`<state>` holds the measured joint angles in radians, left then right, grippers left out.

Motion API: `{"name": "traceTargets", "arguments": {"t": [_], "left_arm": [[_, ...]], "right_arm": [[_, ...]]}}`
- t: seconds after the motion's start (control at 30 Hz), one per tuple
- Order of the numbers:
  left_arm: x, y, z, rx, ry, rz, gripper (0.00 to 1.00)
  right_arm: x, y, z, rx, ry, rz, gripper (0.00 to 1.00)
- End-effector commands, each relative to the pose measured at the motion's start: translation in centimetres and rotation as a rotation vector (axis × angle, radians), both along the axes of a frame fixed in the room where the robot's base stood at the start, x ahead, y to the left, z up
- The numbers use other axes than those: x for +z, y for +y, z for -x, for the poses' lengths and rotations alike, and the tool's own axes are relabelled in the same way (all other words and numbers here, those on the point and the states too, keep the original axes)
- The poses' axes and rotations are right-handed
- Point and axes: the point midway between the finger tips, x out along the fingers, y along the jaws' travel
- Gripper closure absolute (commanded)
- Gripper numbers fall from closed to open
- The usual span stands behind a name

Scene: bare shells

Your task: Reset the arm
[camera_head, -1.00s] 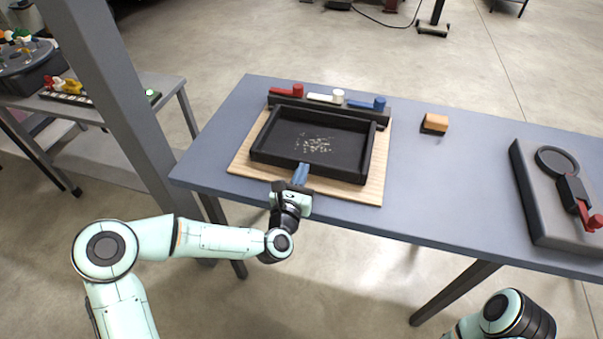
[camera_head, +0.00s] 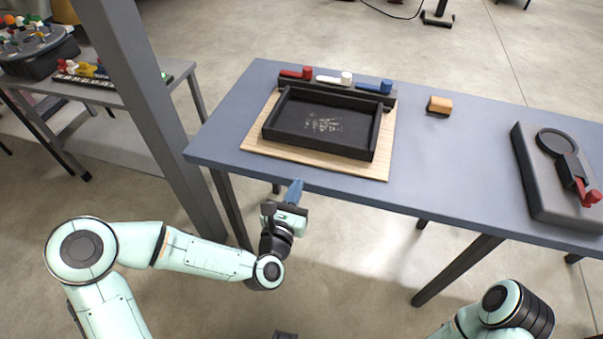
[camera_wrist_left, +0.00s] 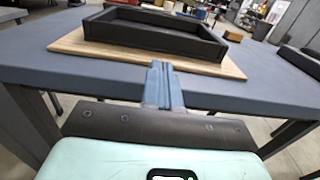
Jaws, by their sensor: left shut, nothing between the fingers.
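My left gripper (camera_head: 294,191) is shut and empty in the head view, just off the near edge of the blue-grey table (camera_head: 450,185). Its blue fingers (camera_wrist_left: 162,85) lie together in the left wrist view, with the table edge beyond them. My left arm (camera_head: 205,255) reaches in from the lower left, bent at the elbow. Part of my right arm (camera_head: 500,310) shows at the bottom right; its gripper is out of view.
A black tray (camera_head: 270,133) with pale crumbs sits on a wooden board (camera_head: 375,171). Behind it, a dark rack holds red, white and blue handled pieces. A tan block (camera_head: 440,105) and a grey device (camera_head: 540,190) stand to the right. A grey post (camera_head: 150,110) rises left of the table.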

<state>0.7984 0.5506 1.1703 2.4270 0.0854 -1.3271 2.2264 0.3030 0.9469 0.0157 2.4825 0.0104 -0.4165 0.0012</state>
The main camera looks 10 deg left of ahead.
Motion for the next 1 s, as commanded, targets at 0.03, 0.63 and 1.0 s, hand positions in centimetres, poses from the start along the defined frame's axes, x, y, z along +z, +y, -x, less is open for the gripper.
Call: {"name": "traceTargets", "arguments": {"t": [0.03, 0.63, 1.0], "left_arm": [[0.0, 0.0, 0.3, -0.001, 0.0, 0.0, 1.0], [-17.2, -3.6, 6.6, -0.557, 0.38, -0.952, 1.0], [-28.5, -2.2, 24.0, -1.644, 0.194, -1.662, 1.0]], "right_arm": [[0.0, 0.0, 0.0, 0.0, 0.001, 0.0, 0.51], [4.8, 0.0, -0.1, 0.005, 0.013, -0.005, 0.51], [9.4, 0.1, -1.1, 0.01, 0.02, -0.008, 0.51]]}}
